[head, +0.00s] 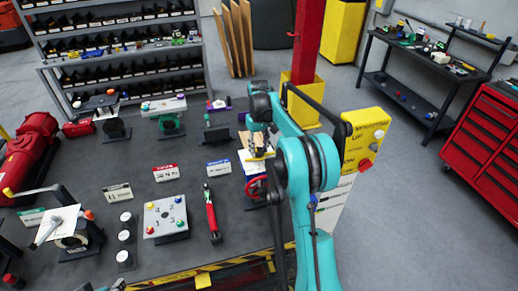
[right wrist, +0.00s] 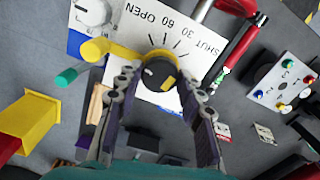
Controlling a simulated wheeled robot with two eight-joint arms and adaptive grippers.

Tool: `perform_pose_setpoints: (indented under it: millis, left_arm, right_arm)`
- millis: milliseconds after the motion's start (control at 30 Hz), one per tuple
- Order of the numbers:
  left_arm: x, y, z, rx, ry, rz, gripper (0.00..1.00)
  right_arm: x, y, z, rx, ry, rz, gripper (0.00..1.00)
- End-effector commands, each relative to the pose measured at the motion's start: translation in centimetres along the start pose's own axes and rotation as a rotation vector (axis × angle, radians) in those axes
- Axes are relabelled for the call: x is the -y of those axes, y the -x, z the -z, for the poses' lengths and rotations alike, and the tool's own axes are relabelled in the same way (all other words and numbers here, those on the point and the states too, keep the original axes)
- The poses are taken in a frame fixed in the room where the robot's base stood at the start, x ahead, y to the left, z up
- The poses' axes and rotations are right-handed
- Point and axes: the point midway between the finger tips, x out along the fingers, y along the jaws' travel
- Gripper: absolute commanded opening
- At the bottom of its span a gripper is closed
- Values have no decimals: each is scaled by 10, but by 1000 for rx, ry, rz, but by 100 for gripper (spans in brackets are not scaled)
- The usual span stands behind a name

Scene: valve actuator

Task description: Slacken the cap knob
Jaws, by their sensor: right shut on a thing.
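In the right wrist view a round black knob (right wrist: 153,70) with a yellow mark sits in front of a white dial plate (right wrist: 178,22) lettered SHUT, 30, 60 and OPEN. My right gripper (right wrist: 157,82) has its two fingers on either side of this knob and is shut on it. In the head view the right gripper is largely hidden by my teal arm, above the red handwheel (head: 256,188) at the bench's right side. The knob cannot be made out there. My left gripper does not show.
On the bench (head: 100,178) stand a four-button panel (head: 166,217), a red-handled tool (head: 211,213) and several label cards. A yellow box (head: 364,140) with a red knob stands right of my arm.

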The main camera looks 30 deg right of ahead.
Motion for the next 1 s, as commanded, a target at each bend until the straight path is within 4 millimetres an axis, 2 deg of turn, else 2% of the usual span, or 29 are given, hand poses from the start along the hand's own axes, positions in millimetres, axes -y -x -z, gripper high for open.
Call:
perform_pose_setpoints:
  millis: [667,700,767,1000]
  left_arm:
    - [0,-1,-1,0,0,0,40]
    - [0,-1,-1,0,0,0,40]
    - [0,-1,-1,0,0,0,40]
    - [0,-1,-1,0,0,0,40]
  right_arm:
    - [0,0,0,-1,63,-1,9]
    - [0,0,0,-1,63,-1,43]
    - [0,0,0,-1,63,-1,59]
    - [0,0,0,0,63,0,59]
